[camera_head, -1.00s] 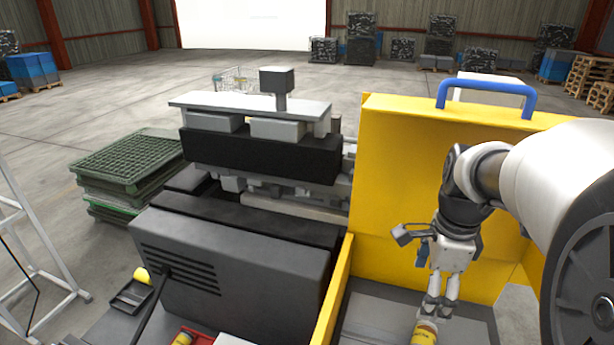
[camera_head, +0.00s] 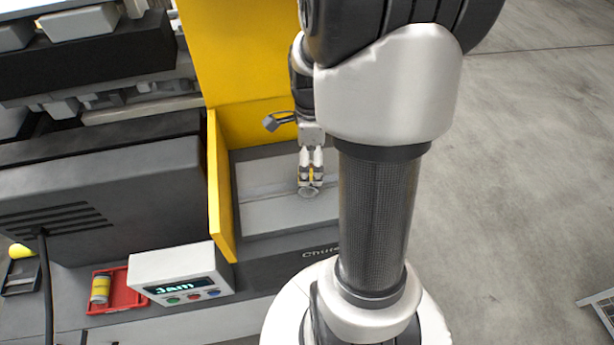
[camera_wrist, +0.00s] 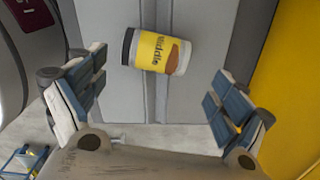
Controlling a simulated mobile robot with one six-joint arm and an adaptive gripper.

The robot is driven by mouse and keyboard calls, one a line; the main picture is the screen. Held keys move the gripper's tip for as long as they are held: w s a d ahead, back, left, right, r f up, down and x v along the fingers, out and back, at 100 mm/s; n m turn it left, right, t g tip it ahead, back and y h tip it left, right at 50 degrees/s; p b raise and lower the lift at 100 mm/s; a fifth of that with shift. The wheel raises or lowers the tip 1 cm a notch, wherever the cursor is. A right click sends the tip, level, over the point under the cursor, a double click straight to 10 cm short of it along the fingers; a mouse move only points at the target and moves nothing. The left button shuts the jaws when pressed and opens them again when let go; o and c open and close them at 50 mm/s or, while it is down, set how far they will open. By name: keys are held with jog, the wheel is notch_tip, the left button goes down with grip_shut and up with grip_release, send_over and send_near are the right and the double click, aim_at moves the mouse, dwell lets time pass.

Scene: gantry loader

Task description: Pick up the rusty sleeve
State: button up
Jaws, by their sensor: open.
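A cylindrical sleeve with a yellow label reading "Middle" and a brown rust-like patch (camera_wrist: 157,52) lies on the grey chute floor in the wrist view. One end is dark, the other pale. In the head view its round pale end (camera_head: 308,193) shows at my fingertips, the rest mostly hidden by the fingers. My gripper (camera_head: 311,177) points down over it. In the wrist view my gripper (camera_wrist: 157,98) is open, with a finger on each side and clear gaps to the sleeve. I cannot tell the exact height between them.
The yellow chute wall (camera_head: 221,190) stands left of my gripper, with a tall yellow panel behind. A red tray (camera_head: 127,297) holds another yellow-banded sleeve (camera_head: 100,289). A black tray (camera_head: 20,277) is at far left.

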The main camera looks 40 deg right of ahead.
jog(key=f, duration=0.2)
jog(key=a+f, duration=0.1)
jog(key=f, duration=0.1)
jog(key=shift+f, duration=0.55)
jog(key=shift+s, duration=0.1)
jog(key=shift+c, duration=0.2)
jog(key=shift+r, duration=0.1)
jog(key=c, duration=1.4)
